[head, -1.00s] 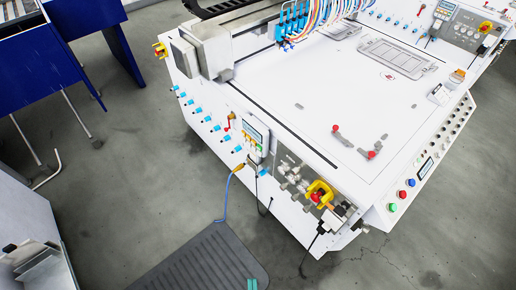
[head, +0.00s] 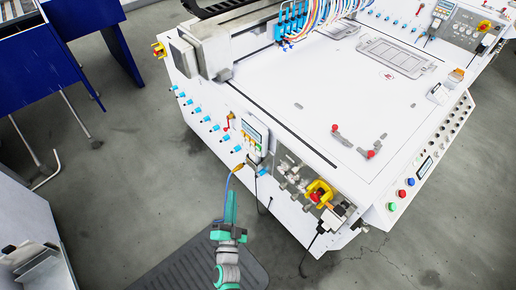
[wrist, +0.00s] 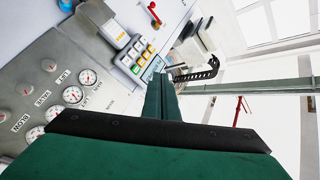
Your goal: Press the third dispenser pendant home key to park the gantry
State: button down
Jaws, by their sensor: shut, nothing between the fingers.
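A pendant (head: 254,133) with a small screen and coloured keys hangs on the white machine's near side. In the wrist view the pendant (wrist: 138,61) shows rows of white, yellow, orange and green keys; labels are too small to read, so I cannot tell the home key. My green gripper (head: 231,196) is shut and empty, pointing up toward the machine, below and left of the pendant in the head view and apart from it. In the wrist view my gripper's fingertips (wrist: 161,80) overlap the pendant's lower right edge in the picture and hide part of it.
A gauge panel (wrist: 62,88) with knobs lies left of the pendant in the wrist view. A red-handled valve (head: 229,121) sits beside the pendant. A dark mat (head: 190,262) covers the floor.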

aim_at(259, 148)
jog(key=w+d+r+m+h, duration=0.1)
jog(key=w+m, duration=0.1)
jog(key=w, duration=1)
jog(key=shift+r+m+t, duration=0.3)
jog(key=shift+r, duration=0.05)
jog(key=shift+d, duration=0.1)
jog(key=shift+d, duration=0.1)
jog(key=w+d, duration=0.5)
jog(key=d, duration=0.2)
jog(key=shift+w, duration=0.1)
dwell(1.4)
jog(key=shift+w+d, duration=0.2)
jog(key=shift+d, duration=0.1)
